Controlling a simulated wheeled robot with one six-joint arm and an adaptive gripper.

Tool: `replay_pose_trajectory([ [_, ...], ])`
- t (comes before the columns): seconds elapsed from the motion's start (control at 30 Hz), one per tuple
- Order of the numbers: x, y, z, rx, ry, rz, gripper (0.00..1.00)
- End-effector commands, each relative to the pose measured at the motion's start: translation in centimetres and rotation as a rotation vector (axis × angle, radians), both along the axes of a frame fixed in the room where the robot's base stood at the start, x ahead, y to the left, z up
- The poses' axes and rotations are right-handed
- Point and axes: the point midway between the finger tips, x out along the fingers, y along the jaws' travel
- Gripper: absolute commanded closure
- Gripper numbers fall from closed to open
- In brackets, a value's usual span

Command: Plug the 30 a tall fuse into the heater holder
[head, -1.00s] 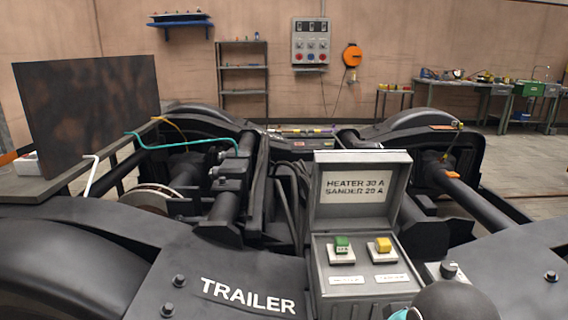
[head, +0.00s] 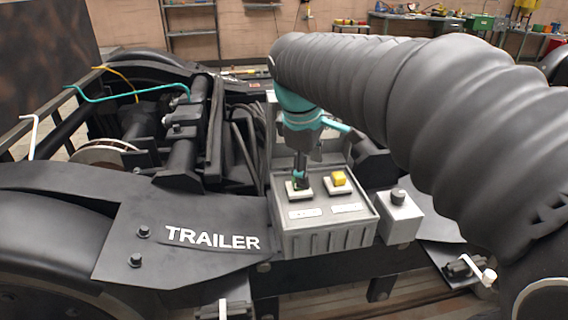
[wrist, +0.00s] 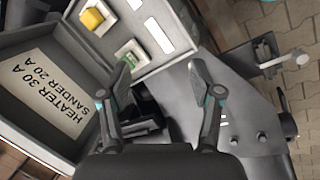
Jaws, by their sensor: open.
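A green fuse stands in the left holder of the grey fuse box (head: 325,222). In the wrist view the green fuse (wrist: 127,59) shows next to one finger, inside its white-based holder. The yellow fuse (head: 338,178) stands in the right holder; it also shows in the wrist view (wrist: 92,18). My gripper (head: 300,178) is over the left holder (head: 299,193) and mostly hides the green fuse in the head view. In the wrist view my gripper (wrist: 160,68) has its fingers spread with nothing between them. The holders' small labels are unreadable.
The raised lid (wrist: 50,95) reads "HEATER 30 A, SANDER 20 A" and stands close behind my gripper. A grey box with a dark knob (head: 399,212) is right of the fuse box. The TRAILER plate (head: 190,215) lies left.

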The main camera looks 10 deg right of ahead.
Motion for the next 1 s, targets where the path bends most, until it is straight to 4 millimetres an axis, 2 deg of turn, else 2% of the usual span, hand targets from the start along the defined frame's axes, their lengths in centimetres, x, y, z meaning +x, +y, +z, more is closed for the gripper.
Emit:
replay_pose_trajectory([
  [0.03, 1.3, 0.3, 0.2, -0.022, 0.026, 0.043, 0.35],
  [0.2, 5.0, 1.2, 0.8, -0.1, 0.115, 0.203, 0.35],
  [0.5, 10.8, 3.1, 0.6, -0.215, 0.272, 0.455, 0.35],
  [0.7, 12.6, 3.9, 0.3, -0.25, 0.33, 0.541, 0.35],
  [1.0, 13.1, 4.1, 0.2, -0.26, 0.348, 0.566, 0.35],
])
